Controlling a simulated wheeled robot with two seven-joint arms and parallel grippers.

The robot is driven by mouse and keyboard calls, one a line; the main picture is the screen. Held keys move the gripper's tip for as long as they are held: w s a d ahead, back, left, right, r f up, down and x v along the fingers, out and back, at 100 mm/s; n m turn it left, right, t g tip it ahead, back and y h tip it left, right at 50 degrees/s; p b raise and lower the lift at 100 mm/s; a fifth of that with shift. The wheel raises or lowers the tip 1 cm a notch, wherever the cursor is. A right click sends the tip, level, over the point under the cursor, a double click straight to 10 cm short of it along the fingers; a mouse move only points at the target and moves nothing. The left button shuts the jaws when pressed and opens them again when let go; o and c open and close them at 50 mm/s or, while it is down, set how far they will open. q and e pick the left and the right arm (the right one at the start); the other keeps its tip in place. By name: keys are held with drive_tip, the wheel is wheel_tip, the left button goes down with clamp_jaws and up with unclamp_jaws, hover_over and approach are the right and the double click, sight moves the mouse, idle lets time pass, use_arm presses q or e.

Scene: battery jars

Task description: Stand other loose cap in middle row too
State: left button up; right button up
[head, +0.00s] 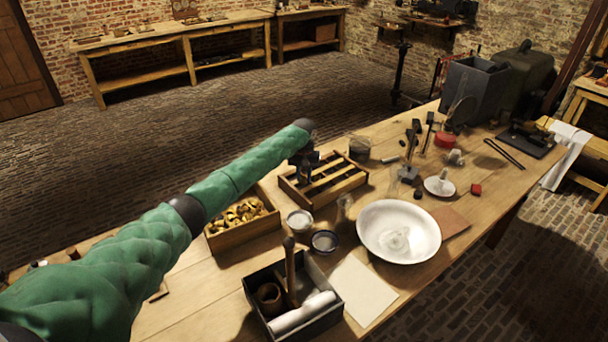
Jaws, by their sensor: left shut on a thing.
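The wooden rack (359,182) with dark long rows stands on the workbench, left of the white basin. My left gripper (304,172) is at the rack's back left part, low over its rows, pointing down. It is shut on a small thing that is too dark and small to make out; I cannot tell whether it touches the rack. Part of the rack is hidden behind my gripper. I cannot make out single caps in the rows. My right gripper is not in view.
A wooden box (245,235) of brass parts is left of the rack. A small white bowl (300,220), a dark bowl (325,242), a white basin (418,222) and a grey tool box (262,328) stand nearer. A dark jar (360,148) stands behind the rack. Bare wood (190,295) shows front left.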

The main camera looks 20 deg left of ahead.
use_arm(q)
drive_tip(key=shift+f, duration=0.45)
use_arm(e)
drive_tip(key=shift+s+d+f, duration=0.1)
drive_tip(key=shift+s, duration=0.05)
use_arm(q)
drive_tip(key=shift+f, duration=0.1)
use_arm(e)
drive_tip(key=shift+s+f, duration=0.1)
use_arm(q)
drive_tip(key=o, duration=0.9)
drive_tip(key=shift+o, duration=0.2)
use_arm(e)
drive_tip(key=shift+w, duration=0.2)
use_arm(q)
drive_tip(key=shift+r, duration=0.6)
wheel_tip(320, 180, up, 12)
drive_tip(key=b, duration=0.4)
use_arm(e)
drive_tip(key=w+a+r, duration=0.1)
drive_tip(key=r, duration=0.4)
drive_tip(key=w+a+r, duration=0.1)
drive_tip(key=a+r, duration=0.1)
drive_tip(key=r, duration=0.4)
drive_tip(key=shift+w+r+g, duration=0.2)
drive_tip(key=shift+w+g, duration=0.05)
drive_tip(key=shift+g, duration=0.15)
